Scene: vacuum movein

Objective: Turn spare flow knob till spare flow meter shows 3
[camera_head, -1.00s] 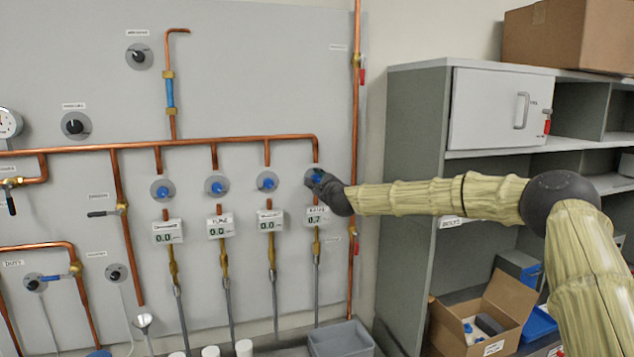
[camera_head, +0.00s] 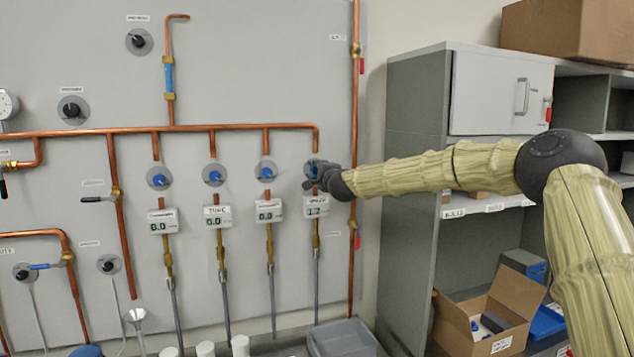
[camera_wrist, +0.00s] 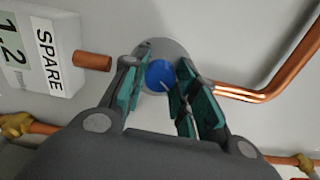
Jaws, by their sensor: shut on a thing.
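The spare flow knob (camera_wrist: 160,76) is blue with a pale pointer line, on a round grey plate. In the wrist view the teal pads of my gripper (camera_wrist: 160,88) stand on both sides of it. In the head view my gripper (camera_head: 318,176) reaches the rightmost knob on the panel and mostly hides it. The spare flow meter (camera_head: 316,207) hangs just below that knob. In the wrist view the meter (camera_wrist: 38,48) appears sideways, labelled SPARE, and reads 1.2.
Three similar blue knobs (camera_head: 266,171) with meters reading 0.0 stand to the left. A vertical copper pipe (camera_head: 354,120) runs close to the right of my gripper. A grey bin (camera_head: 341,340) sits below the panel.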

